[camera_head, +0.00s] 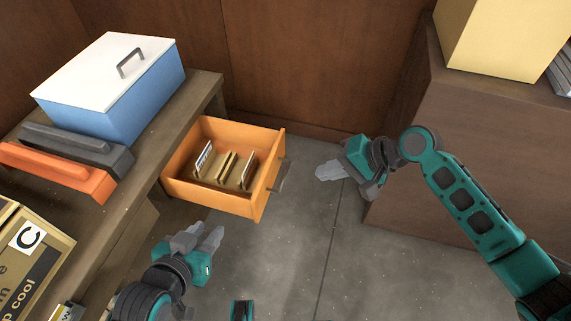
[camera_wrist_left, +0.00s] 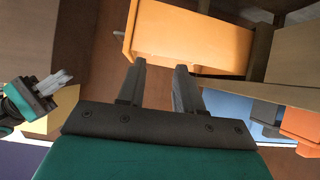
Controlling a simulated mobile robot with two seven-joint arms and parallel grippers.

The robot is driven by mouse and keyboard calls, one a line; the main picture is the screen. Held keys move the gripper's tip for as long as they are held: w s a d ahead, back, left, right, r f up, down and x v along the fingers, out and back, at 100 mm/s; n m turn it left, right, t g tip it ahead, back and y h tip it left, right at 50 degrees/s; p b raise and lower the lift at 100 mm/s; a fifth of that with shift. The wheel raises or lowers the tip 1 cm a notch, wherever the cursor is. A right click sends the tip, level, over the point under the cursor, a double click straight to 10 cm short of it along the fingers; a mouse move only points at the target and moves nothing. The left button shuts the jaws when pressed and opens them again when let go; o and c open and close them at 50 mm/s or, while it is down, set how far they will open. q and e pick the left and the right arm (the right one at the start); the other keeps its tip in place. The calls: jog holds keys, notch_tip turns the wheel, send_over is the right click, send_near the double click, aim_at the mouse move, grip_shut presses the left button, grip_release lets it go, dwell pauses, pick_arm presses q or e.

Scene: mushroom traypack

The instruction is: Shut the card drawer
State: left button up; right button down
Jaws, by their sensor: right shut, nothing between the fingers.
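The orange card drawer (camera_head: 213,200) stands pulled out from under the brown desk, with upright cards and brown dividers (camera_head: 226,166) inside. Its grey handle (camera_head: 281,176) is on the front panel at the right. My left gripper (camera_head: 215,236) is open and empty, below and in front of the drawer's near side, apart from it. In the left wrist view the drawer (camera_wrist_left: 192,35) shows beyond the parted fingers (camera_wrist_left: 160,75). My right gripper (camera_head: 326,171) is shut and empty, to the right of the handle with a gap between. It also shows in the left wrist view (camera_wrist_left: 62,79).
A blue box with a white lid (camera_head: 115,80), a dark grey binder-like item (camera_head: 80,145), an orange one (camera_head: 55,172) and a cardboard box (camera_head: 28,265) sit at left. A brown cabinet (camera_head: 480,150) with a yellow box (camera_head: 500,40) stands right. Floor (camera_head: 310,240) is clear.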

jog(key=b, duration=0.4)
send_near(266, 181)
notch_tip(266, 181, down, 4)
jog(key=a, duration=0.1)
jog(key=w+a, duration=0.1)
jog(key=a, duration=0.1)
jog(key=shift+w+a+r+b, duration=0.15)
jog(key=shift+a+b, duration=0.2)
jog(key=shift+a, duration=0.25)
